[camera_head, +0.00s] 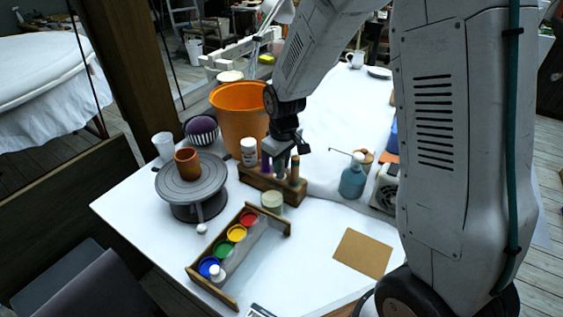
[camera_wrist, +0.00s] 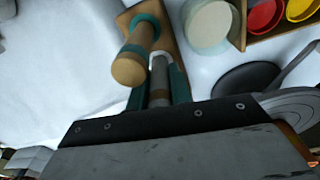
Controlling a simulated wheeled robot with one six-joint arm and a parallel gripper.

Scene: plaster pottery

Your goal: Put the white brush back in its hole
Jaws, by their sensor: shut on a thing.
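My gripper (camera_head: 283,155) is over the wooden brush block (camera_head: 270,190) on the white table. In the wrist view its teal fingers (camera_wrist: 160,90) are shut on the white brush (camera_wrist: 158,75), a slim pale grey-white handle. The brush is upright or nearly so, pointing down at the block (camera_wrist: 172,28). Whether its lower end sits in a hole or just above it cannot be told. A wooden-handled tool (camera_wrist: 130,68) stands in the block close beside the fingers; it also shows in the head view (camera_head: 294,170). A purple handle (camera_head: 266,163) stands at the other side.
An orange bucket (camera_head: 236,115) and a white bottle (camera_head: 248,152) stand behind the block. A pale green jar (camera_head: 272,201) and a paint tray (camera_head: 262,245) are in front. A turntable (camera_head: 190,184) is left, a blue-green spray bottle (camera_head: 352,180) right.

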